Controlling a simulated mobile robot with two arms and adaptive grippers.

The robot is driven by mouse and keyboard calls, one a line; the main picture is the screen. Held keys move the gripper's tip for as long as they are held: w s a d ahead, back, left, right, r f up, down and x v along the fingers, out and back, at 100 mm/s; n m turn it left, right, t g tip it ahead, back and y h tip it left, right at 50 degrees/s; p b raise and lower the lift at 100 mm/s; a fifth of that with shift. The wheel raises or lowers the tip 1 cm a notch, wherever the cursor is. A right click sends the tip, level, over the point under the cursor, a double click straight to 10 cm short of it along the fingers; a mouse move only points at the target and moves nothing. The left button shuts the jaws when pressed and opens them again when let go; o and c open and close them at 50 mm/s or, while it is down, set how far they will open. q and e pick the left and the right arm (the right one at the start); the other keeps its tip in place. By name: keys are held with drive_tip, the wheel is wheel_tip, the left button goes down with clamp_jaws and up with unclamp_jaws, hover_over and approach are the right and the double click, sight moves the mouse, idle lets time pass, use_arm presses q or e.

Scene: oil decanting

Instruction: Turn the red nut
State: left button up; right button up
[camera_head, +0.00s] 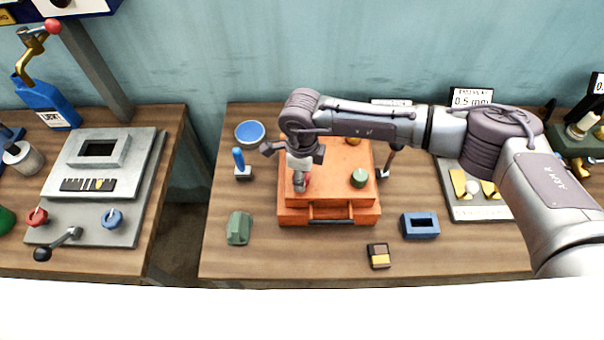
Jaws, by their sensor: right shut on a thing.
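My right gripper (299,184) points down at the left part of the orange box (328,212). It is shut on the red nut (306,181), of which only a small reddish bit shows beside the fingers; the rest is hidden. The orange box lies on the wooden table and has a dark handle on its front. A green round nut (359,178) sits on the right part of the box top, and a yellow-orange one (353,141) is partly hidden behind my right arm. My left gripper is not in view.
A blue bowl (250,133), a blue-handled tool (240,162), a green block (238,228), a dark and yellow block (378,256) and a blue frame (420,225) stand around the box. A grey panel (122,222) with knobs is on the left table, across a gap.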

drive_tip(key=shift+f+m+b, duration=0.25)
drive_tip(key=shift+m+b, duration=0.35)
drive_tip(key=shift+b, duration=0.05)
drive_tip(key=m+b, duration=1.4)
drive_tip(key=b, duration=0.1)
drive_tip(key=shift+s+a, duration=0.1)
drive_tip(key=shift+a, duration=0.05)
drive_tip(key=m+b, duration=0.4)
drive_tip(key=shift+m, duration=0.3)
drive_tip(key=shift+r+m+b, duration=0.2)
drive_tip(key=shift+m+b, duration=1.05)
drive_tip(key=shift+m, duration=0.65)
drive_tip(key=o, duration=1.1)
drive_tip(key=shift+o, duration=0.2)
wheel_tip(320, 180, up, 12)
